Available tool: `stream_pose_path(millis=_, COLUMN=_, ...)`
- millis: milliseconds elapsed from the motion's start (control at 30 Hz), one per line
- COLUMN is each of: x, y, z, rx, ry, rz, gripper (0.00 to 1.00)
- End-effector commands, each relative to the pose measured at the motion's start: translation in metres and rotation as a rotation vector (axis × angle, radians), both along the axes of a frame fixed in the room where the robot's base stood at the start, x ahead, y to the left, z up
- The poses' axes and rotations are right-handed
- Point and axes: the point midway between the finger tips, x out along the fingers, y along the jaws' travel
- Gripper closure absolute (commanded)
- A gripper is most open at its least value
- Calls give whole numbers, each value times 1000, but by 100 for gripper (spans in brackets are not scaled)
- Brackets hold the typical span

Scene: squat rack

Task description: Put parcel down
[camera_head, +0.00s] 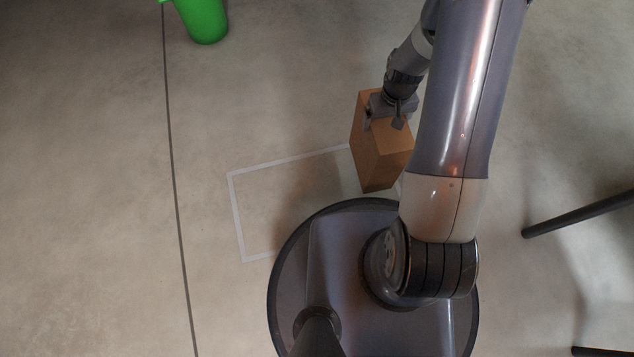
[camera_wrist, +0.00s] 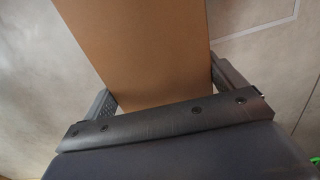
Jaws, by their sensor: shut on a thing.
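A brown cardboard parcel (camera_head: 380,160) is held in my gripper (camera_head: 387,121) near the upper middle of the head view. The gripper is shut on the parcel's upper part. In the wrist view the parcel (camera_wrist: 155,50) fills the space between the two fingers of my gripper (camera_wrist: 160,88). A pale outlined rectangle (camera_head: 237,215) is marked on the floor to the left of the parcel. The parcel overlaps the outline's upper right corner in the picture. My arm and base hide part of the outline. I cannot tell how high the parcel is above the floor.
A green object (camera_head: 203,18), perhaps a bin, stands at the top left. A dark line (camera_head: 174,170) runs down the floor at the left. Dark bars (camera_head: 580,213) reach in from the right edge. The floor inside the visible outline is clear.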

Motion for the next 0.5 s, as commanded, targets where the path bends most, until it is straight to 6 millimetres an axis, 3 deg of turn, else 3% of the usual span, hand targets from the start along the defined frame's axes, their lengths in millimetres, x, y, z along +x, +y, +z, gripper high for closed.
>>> stream_pose_path(millis=100, x=-12, y=0, z=-20, rx=0, ry=1, rz=33, gripper=74)
stream_pose_path(millis=200, x=-17, y=0, z=-27, rx=0, ry=-1, rz=48, gripper=74)
stream_pose_path(millis=367, x=-18, y=-1, z=-34, rx=0, ry=-3, rz=54, gripper=74)
stream_pose_path(millis=500, x=-19, y=0, z=-59, rx=0, ry=0, rz=53, gripper=74)
